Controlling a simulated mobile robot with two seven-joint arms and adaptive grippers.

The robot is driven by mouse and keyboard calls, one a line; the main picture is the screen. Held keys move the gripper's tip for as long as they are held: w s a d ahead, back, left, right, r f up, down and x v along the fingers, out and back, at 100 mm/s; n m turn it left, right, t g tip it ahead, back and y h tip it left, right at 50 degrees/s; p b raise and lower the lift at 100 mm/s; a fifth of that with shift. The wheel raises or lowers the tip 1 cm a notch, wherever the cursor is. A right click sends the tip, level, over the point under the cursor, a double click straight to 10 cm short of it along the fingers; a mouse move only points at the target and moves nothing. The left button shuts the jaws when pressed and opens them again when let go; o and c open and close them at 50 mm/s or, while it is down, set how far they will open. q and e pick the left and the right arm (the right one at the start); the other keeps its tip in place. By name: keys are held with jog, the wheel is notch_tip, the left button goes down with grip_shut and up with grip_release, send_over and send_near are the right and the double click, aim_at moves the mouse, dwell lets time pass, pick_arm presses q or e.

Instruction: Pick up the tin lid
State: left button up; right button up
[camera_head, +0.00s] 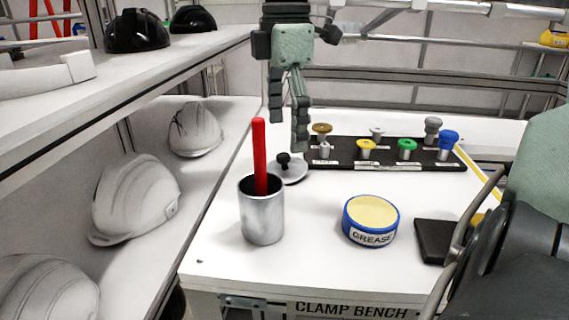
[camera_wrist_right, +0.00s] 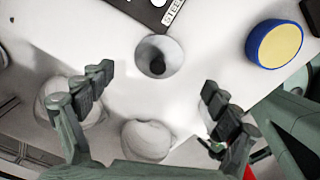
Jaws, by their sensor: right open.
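The tin lid (camera_head: 291,174) is a round grey metal disc with a black knob. It lies on the bench behind the open metal tin (camera_head: 262,222), out of which a red handle (camera_head: 259,155) sticks. My right gripper (camera_head: 288,122) hangs above the lid, fingers pointing down, open and empty. In the right wrist view the lid (camera_wrist_right: 174,52) lies beyond the gap between the spread fingers of my right gripper (camera_wrist_right: 158,85), touching neither. My left gripper is in neither view.
A dark rack (camera_head: 350,150) with several coloured knobs stands behind the lid. A blue grease tin (camera_head: 371,220) is right of the metal tin, near a dark block (camera_head: 436,240). Shelves with white helmets (camera_head: 135,198) and black helmets (camera_head: 137,31) flank the bench's left side.

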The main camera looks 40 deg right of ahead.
aim_at(285, 154)
notch_tip(285, 154, down, 5)
jog(key=shift+r, duration=0.1)
jog(key=shift+w+f, duration=0.1)
jog(key=shift+f, duration=0.3)
jog(key=c, duration=1)
jog(key=shift+r, duration=0.15)
jog(key=shift+c, duration=0.3)
